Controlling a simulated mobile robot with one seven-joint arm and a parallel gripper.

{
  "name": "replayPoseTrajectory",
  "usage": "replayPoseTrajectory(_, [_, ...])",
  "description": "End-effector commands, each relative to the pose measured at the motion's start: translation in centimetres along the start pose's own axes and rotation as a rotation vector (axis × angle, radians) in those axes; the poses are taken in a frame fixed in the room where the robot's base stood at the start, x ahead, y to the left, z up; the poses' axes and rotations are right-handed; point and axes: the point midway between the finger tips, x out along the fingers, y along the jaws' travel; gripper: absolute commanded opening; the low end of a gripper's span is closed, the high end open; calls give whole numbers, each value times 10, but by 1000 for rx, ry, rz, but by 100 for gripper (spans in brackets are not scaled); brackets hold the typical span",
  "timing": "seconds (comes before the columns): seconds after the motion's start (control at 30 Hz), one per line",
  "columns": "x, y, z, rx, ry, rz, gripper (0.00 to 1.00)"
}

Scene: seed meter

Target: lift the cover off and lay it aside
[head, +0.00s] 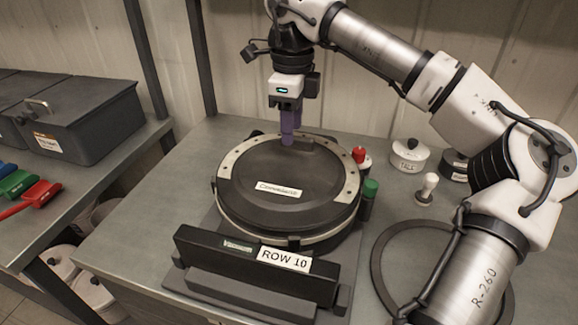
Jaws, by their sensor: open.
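The cover (285,172) is a round dark disc with a white label, seated on the seed meter on the grey table. A light ring with dark dots (235,165) shows around its sides. My gripper (289,138) points straight down at the cover's far edge, with purple fingers. It is open. The fingertips are at or just above the far part of the cover, next to a small dark raised piece; I cannot tell whether they touch it. The gap between the fingers is hard to see from here.
A dark block labelled ROW 10 (283,259) stands in front of the meter. Red (359,155) and green (370,188) knobs sit at its right. White weights (409,155) and a black ring (385,240) lie further right. Bare table (165,215) is at left. Dark cases (85,115) stand on another bench.

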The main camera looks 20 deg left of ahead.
Motion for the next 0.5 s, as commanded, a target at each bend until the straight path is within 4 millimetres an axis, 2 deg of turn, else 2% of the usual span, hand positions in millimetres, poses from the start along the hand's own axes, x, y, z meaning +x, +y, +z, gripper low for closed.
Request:
replayPoseTrajectory(0.13, [16, 0, 0, -1, 0, 1, 42])
replayPoseTrajectory(0.37, [18, 0, 0, 0, 0, -1, 42])
replayPoseTrajectory(0.4, [18, 0, 0, 0, 0, -1, 40])
replayPoseTrajectory(0.5, [18, 0, 0, 0, 0, 0, 27])
